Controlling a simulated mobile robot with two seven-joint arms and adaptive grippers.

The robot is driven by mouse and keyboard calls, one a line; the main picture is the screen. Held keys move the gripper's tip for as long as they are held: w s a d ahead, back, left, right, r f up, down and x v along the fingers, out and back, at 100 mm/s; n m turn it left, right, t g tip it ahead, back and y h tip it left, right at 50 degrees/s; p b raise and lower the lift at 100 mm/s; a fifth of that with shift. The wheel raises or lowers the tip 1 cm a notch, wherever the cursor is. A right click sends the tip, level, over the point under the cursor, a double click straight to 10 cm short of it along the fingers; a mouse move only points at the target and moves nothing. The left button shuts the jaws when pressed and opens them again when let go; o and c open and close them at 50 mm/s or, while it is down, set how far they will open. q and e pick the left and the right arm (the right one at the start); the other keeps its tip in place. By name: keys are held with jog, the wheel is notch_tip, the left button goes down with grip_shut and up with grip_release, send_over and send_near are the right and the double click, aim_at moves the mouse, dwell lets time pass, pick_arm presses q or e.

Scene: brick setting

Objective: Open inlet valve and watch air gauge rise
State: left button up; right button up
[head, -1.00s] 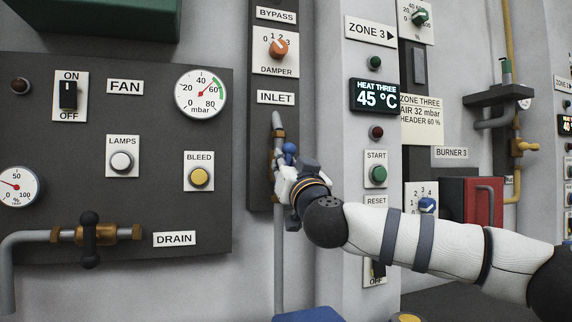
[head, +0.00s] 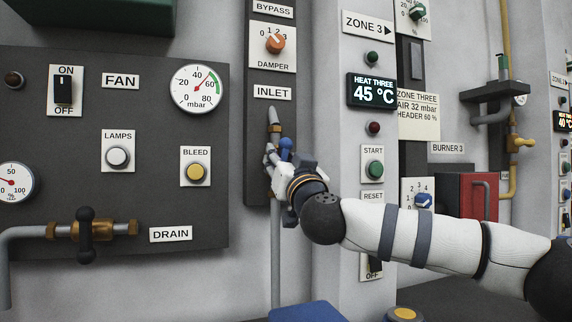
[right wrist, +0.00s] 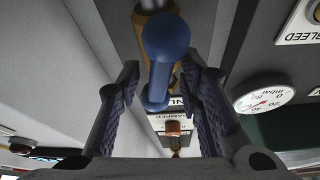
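The inlet valve is on a vertical grey pipe (head: 275,238) with brass fittings, below the INLET label (head: 272,92). Its blue handle (head: 285,144) shows just above my right gripper (head: 273,160); the gripper hides the lower part of the valve. In the right wrist view the round-ended blue handle (right wrist: 166,40) stands between the two fingers (right wrist: 160,78), with a gap visible on each side. The fingers are apart and not closed on it. The round mbar gauge (head: 198,89) has its needle between 40 and 60. My left gripper is out of view.
The orange damper knob (head: 275,43) sits above the inlet. The bleed button (head: 196,172) and the drain valve (head: 86,231) are on the dark panel to the left. A grey pillar with the START (head: 374,169) button stands close right, behind my arm.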

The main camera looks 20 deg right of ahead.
jog(key=v, duration=1.1)
jog(key=shift+s, duration=0.3)
jog(key=shift+f, duration=0.15)
jog(key=shift+c, duration=0.3)
